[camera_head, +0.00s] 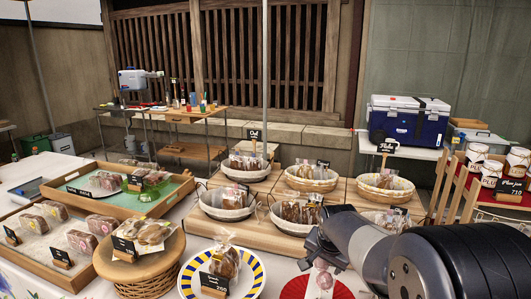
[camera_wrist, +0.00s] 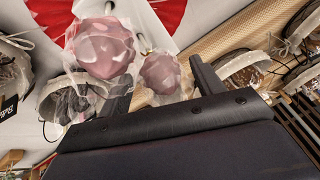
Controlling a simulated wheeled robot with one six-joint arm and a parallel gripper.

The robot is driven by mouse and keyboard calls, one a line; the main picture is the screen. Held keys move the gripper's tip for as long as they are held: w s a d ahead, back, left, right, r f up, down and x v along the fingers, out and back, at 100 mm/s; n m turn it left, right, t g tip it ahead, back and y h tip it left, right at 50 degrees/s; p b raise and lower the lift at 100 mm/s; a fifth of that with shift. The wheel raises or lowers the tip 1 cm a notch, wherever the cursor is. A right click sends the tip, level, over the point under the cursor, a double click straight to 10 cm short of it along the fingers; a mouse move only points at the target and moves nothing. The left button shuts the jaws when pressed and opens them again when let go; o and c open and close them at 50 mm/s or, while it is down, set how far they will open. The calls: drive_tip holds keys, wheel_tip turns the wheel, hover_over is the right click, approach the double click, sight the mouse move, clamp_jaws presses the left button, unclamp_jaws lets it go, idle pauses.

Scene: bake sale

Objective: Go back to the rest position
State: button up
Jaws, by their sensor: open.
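My gripper (camera_wrist: 160,68) is open in the wrist view, with its two black fingers apart. Two pink cake pops in clear wrap show there, a nearer one (camera_wrist: 103,46) and a smaller one (camera_wrist: 160,72); I cannot tell whether the fingers touch them. In the head view my arm reaches in from the lower right over the table. Its gripper end is low beside a red and white round mat (camera_head: 296,288), where a wrapped pink pop (camera_head: 324,281) shows. The fingertips are mostly hidden there.
Baskets of wrapped bakes, such as one (camera_head: 312,180), stand on a wooden board behind my arm. A striped plate (camera_head: 190,283), a wicker stand (camera_head: 150,287) and a green-lined tray (camera_head: 120,203) are to the left. A blue-and-white cooler (camera_head: 408,122) stands behind.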

idle(0.4)
drive_tip(key=shift+f+b, duration=0.2)
drive_tip(key=shift+b, duration=0.15)
drive_tip(key=p+v, duration=0.1)
drive_tip(key=v, duration=0.9)
drive_tip(key=shift+s+r, duration=0.1)
drive_tip(key=shift+r, duration=0.1)
drive_tip(key=b+x, duration=0.1)
drive_tip(key=x, duration=0.8)
drive_tip(key=shift+f, duration=0.4)
drive_tip(key=shift+w+p, duration=0.35)
drive_tip(key=shift+p, duration=0.05)
wheel_tip(320, 180, up, 9)
drive_tip(key=p, duration=0.6)
drive_tip(key=shift+s, duration=0.1)
